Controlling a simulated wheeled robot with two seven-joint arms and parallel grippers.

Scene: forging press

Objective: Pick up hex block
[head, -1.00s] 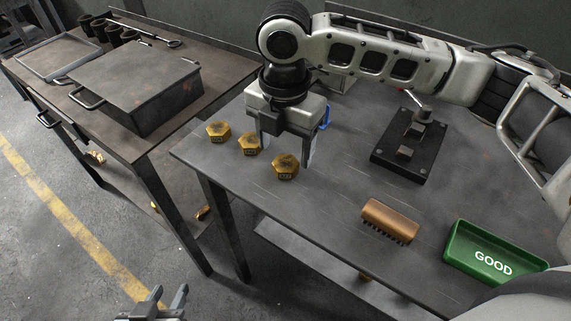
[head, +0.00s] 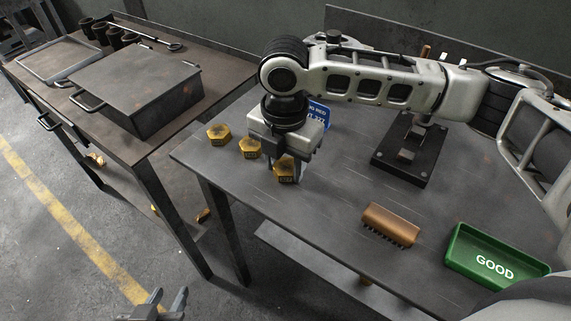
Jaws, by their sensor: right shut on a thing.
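Three brass-coloured hex blocks stand in a row near the left edge of the grey table. The left hex block (head: 219,135) and the middle hex block (head: 249,148) are free. The right hex block (head: 286,171) is between the fingers of my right gripper (head: 286,176), which is shut on it from above. The fingers partly cover this block, and it appears to be at table height. My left gripper (head: 160,302) shows at the bottom edge, over the floor and away from the blocks, with its two fingers apart and nothing between them.
A wooden brush (head: 390,225) and a green tray marked GOOD (head: 497,258) lie at the table's front right. A black press-like fixture (head: 408,155) stands behind. A blue sign (head: 319,116) is partly hidden by my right arm. A second table (head: 200,88) at left holds a metal box (head: 140,85).

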